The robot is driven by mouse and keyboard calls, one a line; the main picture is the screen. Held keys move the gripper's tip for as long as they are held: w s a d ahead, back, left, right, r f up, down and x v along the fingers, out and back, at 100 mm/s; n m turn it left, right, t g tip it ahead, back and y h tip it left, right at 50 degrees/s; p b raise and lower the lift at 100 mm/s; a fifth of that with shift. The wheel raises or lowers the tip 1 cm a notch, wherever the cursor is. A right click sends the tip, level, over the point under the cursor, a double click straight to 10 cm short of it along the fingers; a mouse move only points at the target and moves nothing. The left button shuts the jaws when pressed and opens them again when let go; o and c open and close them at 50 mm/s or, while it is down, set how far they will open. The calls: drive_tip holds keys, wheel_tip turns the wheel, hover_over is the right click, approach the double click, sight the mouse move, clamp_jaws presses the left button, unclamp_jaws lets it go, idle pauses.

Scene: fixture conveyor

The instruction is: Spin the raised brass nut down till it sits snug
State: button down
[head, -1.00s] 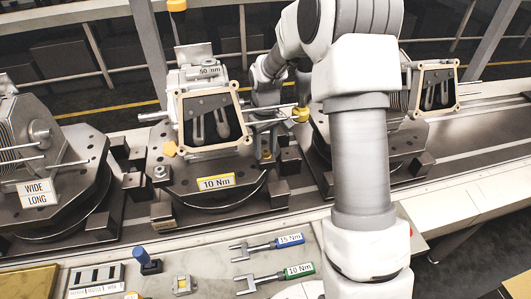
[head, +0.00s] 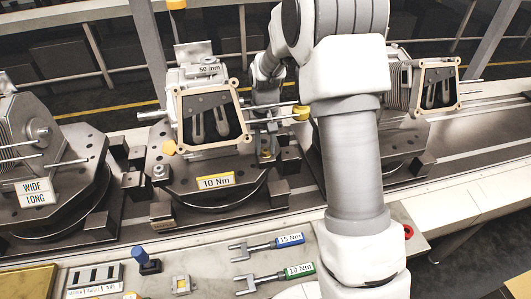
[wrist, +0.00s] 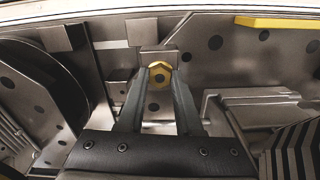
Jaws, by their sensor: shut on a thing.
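The brass nut (wrist: 160,72) is a small hexagonal ring with a dark centre, seen end-on in the wrist view. My gripper (wrist: 158,80) has its two grey fingers on either side of it and is shut on it. In the head view my gripper (head: 266,145) points down at the right side of the middle fixture, with the nut (head: 266,156) showing small at its tips. The fixture plate (head: 225,198) carries a yellow "10 Nm" label (head: 215,182). The gap beneath the nut cannot be made out.
Other fixtures stand left and right on the conveyor. A blue 15 Nm wrench (head: 262,247) and green 10 Nm wrench (head: 275,277) lie on the front bench.

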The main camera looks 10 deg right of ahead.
sight(266, 150)
drive_tip(key=m, duration=0.4)
drive_tip(key=c, duration=0.7)
unclamp_jaws()
drive_tip(key=shift+r+p, duration=1.8)
drive_tip(key=shift+r, duration=0.7)
